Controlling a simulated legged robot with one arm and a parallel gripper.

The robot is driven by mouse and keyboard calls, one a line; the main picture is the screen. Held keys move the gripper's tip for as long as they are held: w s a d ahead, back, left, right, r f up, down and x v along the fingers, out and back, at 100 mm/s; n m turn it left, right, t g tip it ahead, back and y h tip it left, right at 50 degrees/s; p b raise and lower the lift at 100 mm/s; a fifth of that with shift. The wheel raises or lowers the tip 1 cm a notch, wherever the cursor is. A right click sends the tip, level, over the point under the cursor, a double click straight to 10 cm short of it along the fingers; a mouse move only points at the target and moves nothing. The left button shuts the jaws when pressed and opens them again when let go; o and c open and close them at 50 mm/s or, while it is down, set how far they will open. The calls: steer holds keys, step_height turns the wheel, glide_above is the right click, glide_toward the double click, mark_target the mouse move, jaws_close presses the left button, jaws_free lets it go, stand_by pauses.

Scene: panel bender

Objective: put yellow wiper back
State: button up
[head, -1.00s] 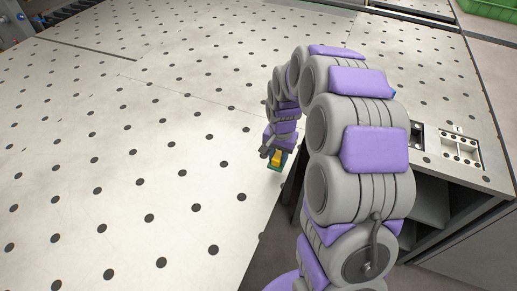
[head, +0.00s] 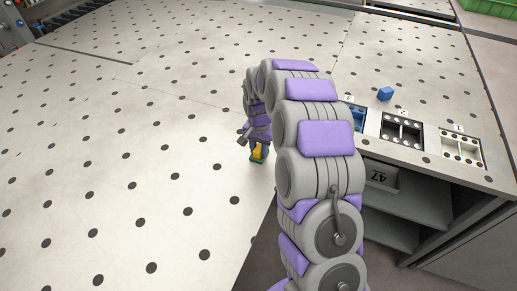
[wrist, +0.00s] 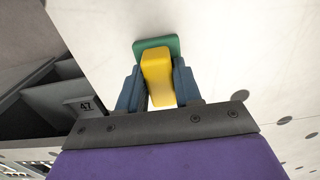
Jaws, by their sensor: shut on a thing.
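The yellow wiper (head: 258,152) has a yellow block body and a green plate at its far end. My gripper (wrist: 158,92) is shut on the yellow body in the wrist view, with a blue finger on each side. The green plate (wrist: 156,46) sticks out past the fingertips. In the head view my gripper (head: 259,148) holds the wiper low at the front edge of the perforated table. I cannot tell whether the green plate touches the surface.
The perforated table (head: 150,110) is largely clear to the left. At the right edge are a white tray (head: 461,148), a black tray (head: 401,130) and a partly hidden blue tray (head: 358,116). A blue block (head: 385,94) lies behind them. An open shelf (head: 405,195) marked 47 stands below.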

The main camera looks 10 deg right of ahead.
mark_target(250, 155)
steer(key=shift+a, duration=1.2)
steer(key=o, duration=0.7)
steer(key=shift+a, duration=0.4)
steer(key=shift+o, duration=1.1)
steer(key=shift+d, duration=0.25)
steer(key=shift+d+r, duration=0.1)
steer(key=shift+d, duration=0.95)
steer(key=shift+a+r, duration=0.25)
steer(key=r, duration=0.1)
steer(key=a+r, duration=0.1)
steer(key=r+p, duration=0.1)
steer(key=shift+a+r, duration=0.2)
steer(key=shift+a, duration=0.15)
step_height(250, 155, up, 8)
steer(key=d+p, duration=0.1)
steer(key=d, duration=0.1)
steer(key=s+a+r+n, duration=0.2)
steer(key=s+r, duration=0.2)
steer(key=s, duration=0.3)
steer(key=s+r+n+g, duration=0.1)
steer(key=s+n, duration=0.1)
steer(key=s, duration=1.5)
steer(key=s+d+r+n, duration=0.1)
steer(key=s+n, duration=0.2)
steer(key=s, duration=1.5)
steer(key=shift+d+r+g, duration=0.25)
steer(key=shift+r+g, duration=0.05)
steer(key=shift+g, duration=0.1)
